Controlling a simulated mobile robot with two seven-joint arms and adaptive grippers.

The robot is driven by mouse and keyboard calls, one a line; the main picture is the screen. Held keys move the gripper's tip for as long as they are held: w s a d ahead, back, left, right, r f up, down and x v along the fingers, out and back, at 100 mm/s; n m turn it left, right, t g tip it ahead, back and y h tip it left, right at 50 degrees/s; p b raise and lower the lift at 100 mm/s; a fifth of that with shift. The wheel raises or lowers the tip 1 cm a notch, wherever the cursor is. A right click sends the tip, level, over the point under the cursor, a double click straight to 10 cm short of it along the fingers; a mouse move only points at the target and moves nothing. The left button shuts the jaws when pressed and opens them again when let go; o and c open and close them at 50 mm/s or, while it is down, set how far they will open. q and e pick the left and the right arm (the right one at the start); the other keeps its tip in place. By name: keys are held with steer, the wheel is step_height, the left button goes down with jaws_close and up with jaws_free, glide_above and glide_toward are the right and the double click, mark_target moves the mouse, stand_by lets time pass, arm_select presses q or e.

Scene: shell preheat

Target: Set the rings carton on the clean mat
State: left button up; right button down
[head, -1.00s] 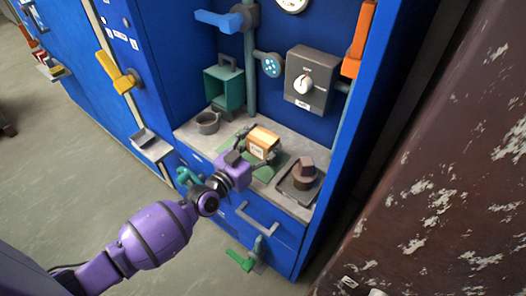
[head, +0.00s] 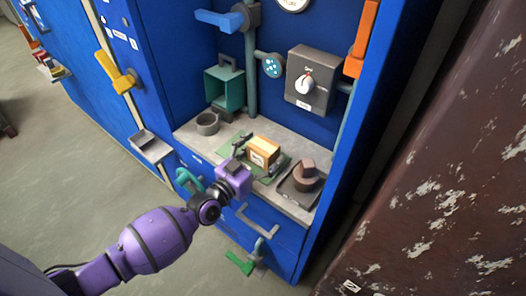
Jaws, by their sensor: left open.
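The rings carton (head: 264,150), a small tan box with a white label, sits on the green mat (head: 227,146) on the grey counter. It looks upright. My left gripper (head: 254,159) is open at the near left side of the carton, its fingers spread to either side of it. A gap seems to show between the palm and the carton; whether a fingertip touches it I cannot tell. The gripper hides part of the mat. My right gripper is not in view.
A dark tray (head: 300,191) with a brown knobbed piece (head: 306,173) is on the right. A drawer handle (head: 258,220) is below the counter's front edge.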

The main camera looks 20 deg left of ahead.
arm_select(q)
steer(key=shift+r, duration=0.15)
steer(key=shift+s+a, duration=0.1)
steer(key=shift+s, duration=0.1)
steer(key=v, duration=1.1)
steer(key=s+d+f+n+g+y, duration=0.1)
steer(key=s+d+f+g, duration=0.1)
steer(key=s+f, duration=0.6)
steer(key=s+d+f+g+y, duration=0.1)
steer(key=s+d+f+g, duration=0.3)
steer(key=s, duration=0.7)
steer(key=s+a+f+n+g+y, duration=0.1)
steer(key=s+a+f+g+y, duration=0.1)
steer(key=s, duration=0.6)
steer(key=s+a+f+n+g+y, duration=0.1)
steer(key=s+a+f+y, duration=0.1)
steer(key=s+f, duration=0.3)
steer(key=s+a, duration=0.1)
steer(key=s, duration=0.3)
steer(key=shift+f+g, duration=0.15)
steer(key=shift+g, duration=0.25)
steer(key=shift+s, duration=0.1)
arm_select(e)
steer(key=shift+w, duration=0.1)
